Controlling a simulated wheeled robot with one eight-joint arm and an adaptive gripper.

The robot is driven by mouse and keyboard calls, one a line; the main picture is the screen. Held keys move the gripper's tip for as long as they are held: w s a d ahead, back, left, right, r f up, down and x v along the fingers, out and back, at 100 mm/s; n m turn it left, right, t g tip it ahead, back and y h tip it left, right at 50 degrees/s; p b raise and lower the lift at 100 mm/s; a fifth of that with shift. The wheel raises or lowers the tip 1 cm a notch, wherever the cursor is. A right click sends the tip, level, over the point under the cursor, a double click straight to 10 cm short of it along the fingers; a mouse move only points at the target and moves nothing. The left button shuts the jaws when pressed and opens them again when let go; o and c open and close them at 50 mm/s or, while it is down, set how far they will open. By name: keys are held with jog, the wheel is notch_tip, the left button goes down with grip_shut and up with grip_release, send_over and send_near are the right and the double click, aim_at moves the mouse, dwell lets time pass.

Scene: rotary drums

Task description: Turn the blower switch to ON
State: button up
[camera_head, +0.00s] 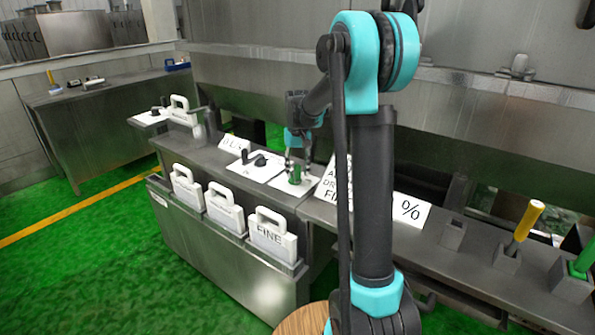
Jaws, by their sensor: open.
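My gripper (297,168) points down at the middle of the steel console, its fingers apart. A small green knob (295,177) on a white plate (284,187) shows between or just behind the fingertips; I cannot tell whether they touch it. Left of it, a black lever switch (254,158) sits on another white plate (245,173) with small lettering too small to read surely. No label that I can read says blower, so I cannot tell which of the two is the blower switch. My arm hides part of the console and signs to the right.
White handled blocks (272,238), one marked FINE, hang along the console front (225,255). Yellow-handled (528,219) and green-handled tools stand in holders at right. The green floor at left is clear.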

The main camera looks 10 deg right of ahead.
jog(key=shift+f, duration=0.15)
jog(key=shift+c, duration=0.3)
grip_shut()
